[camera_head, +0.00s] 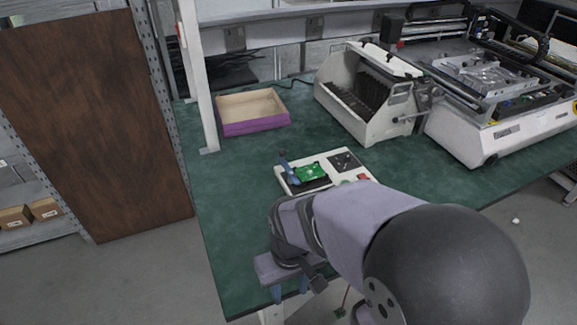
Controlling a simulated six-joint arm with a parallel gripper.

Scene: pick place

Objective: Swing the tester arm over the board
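The tester (281,183) is a flat white-based unit on the green table, with a black panel at its right side. A green circuit board (311,173) sits on its left half. A blue tester arm (284,162) stands up at the left edge of the tester, beside the board rather than over it. My gripper (290,292) is near the table's front edge, in front of the tester and well apart from it. Its two blue fingers point down with a gap between them, and nothing shows in the gap. My arm hides the tester's front right corner.
A purple-sided open tray (254,127) sits at the back left. A white machine with a black slotted inside (346,110) stands behind the tester, and a larger white machine (483,143) is at the right. A white post (200,90) rises at the table's left. The table (232,210) left of the tester is clear.

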